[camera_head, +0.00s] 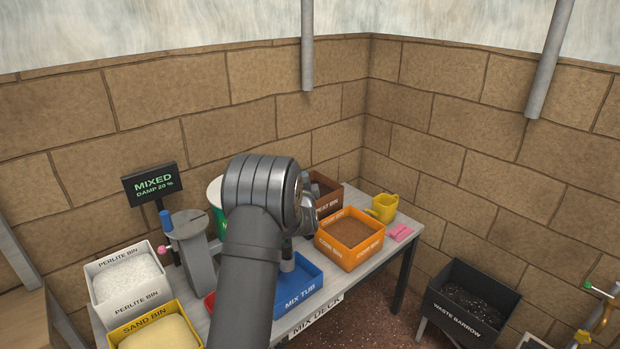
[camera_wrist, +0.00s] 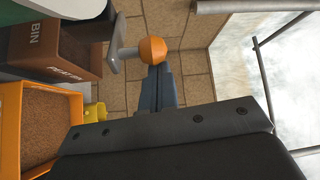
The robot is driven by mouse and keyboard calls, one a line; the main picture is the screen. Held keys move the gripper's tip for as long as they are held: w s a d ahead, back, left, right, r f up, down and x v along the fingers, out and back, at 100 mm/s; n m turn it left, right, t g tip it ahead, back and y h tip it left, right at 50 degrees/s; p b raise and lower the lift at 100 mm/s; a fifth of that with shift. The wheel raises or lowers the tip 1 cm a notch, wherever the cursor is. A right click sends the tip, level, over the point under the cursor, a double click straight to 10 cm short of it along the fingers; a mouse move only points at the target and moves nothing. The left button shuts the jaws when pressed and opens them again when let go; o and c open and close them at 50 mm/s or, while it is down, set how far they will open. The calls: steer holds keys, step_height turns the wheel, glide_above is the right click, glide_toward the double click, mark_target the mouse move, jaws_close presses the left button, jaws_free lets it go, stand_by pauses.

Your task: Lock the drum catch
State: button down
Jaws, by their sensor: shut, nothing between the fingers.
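The drum (camera_head: 216,192), with a white top and green side, stands on the bench and is mostly hidden behind my arm in the head view. In the wrist view, part of the drum (camera_wrist: 35,14) shows at upper left. A grey metal lever (camera_wrist: 116,52) with an orange ball knob (camera_wrist: 152,49) shows there beside it, apparently the drum catch. My gripper (camera_wrist: 155,72) is shut and empty, its fingertips at the knob's lower edge in the picture. I cannot tell if they touch. In the head view the catch is hidden by my arm.
The brown peat bin (camera_wrist: 62,48), orange coir bin (camera_head: 349,257) and yellow can (camera_head: 383,207) stand at the right of the bench. A blue mix tub (camera_head: 310,277) is in front. A sign (camera_head: 152,184) reads "MIXED". The waste barrow (camera_head: 470,316) stands off the bench.

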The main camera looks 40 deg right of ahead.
steer(key=w+a, duration=0.4)
steer(key=a, duration=0.2)
steer(key=shift+w, duration=0.25)
stand_by(0.3)
stand_by(0.6)
steer(key=v, duration=1.7)
steer(key=shift+a, duration=0.15)
steer(key=s+d+x, duration=0.2)
steer(key=x, duration=1.4)
steer(key=shift+d, duration=0.55)
